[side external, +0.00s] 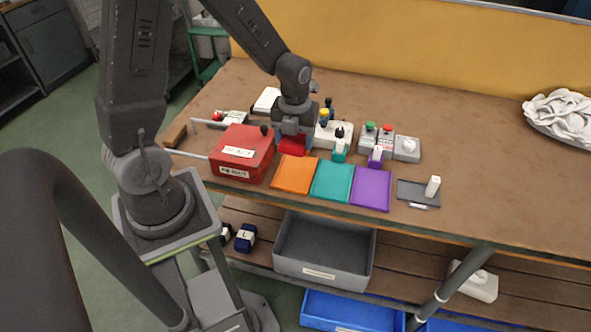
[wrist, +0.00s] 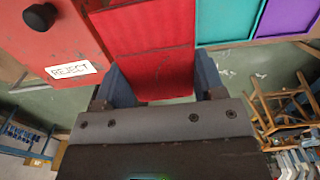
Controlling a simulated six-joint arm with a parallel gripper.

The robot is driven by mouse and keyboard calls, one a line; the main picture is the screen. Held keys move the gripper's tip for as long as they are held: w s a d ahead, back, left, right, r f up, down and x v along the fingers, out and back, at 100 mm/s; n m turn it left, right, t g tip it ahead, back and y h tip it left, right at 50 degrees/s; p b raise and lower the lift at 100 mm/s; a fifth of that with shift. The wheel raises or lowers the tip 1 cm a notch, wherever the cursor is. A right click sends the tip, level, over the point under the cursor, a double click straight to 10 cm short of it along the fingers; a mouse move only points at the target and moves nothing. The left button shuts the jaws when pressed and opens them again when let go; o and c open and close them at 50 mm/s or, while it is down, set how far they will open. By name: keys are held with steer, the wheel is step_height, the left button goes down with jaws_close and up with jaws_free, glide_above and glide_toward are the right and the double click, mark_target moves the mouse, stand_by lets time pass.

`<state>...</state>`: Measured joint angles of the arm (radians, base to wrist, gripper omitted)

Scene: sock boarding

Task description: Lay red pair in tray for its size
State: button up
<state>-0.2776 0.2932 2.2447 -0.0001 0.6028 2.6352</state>
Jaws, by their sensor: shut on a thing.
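My gripper (side external: 293,137) is shut on the red pair (side external: 291,146), a flat red piece. In the side view it is just behind the orange tray (side external: 295,174); its height above the table is hard to tell. In the wrist view the red pair (wrist: 150,50) lies between my gripper's fingers (wrist: 163,82), and the orange tray cannot be clearly made out there. The teal tray (side external: 333,181) and purple tray (side external: 371,189) stand to the right of the orange one and look empty. They also show at the wrist view's upper right.
A red reject box (side external: 243,152) stands close to the left of my gripper, its black knob (wrist: 40,16) near in the wrist view. Grey button boxes (side external: 375,138) are behind the trays. A dark tray (side external: 418,194) holds a white upright piece.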

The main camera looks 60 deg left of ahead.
mark_target(295, 175)
step_height(295, 175, down, 9)
steer(key=shift+f, duration=0.2)
stand_by(0.4)
steer(key=shift+f, duration=0.2)
steer(key=o, duration=1)
steer(key=shift+c, duration=0.2)
steer(key=shift+o, duration=0.2)
step_height(295, 175, up, 12)
steer(key=shift+r, duration=0.2)
steer(key=s+d+r+n+t, duration=0.2)
steer(key=s+d+r+n, duration=0.2)
steer(key=n, duration=0.9)
steer(key=s+d+r+n+t, duration=0.3)
steer(key=s+d+r+n, duration=0.2)
steer(key=s+r+n, duration=0.3)
steer(key=shift+r+n+t, duration=0.3)
steer(key=shift+r+n, duration=2.05)
steer(key=shift+n, duration=0.65)
steer(key=shift+s, duration=0.1)
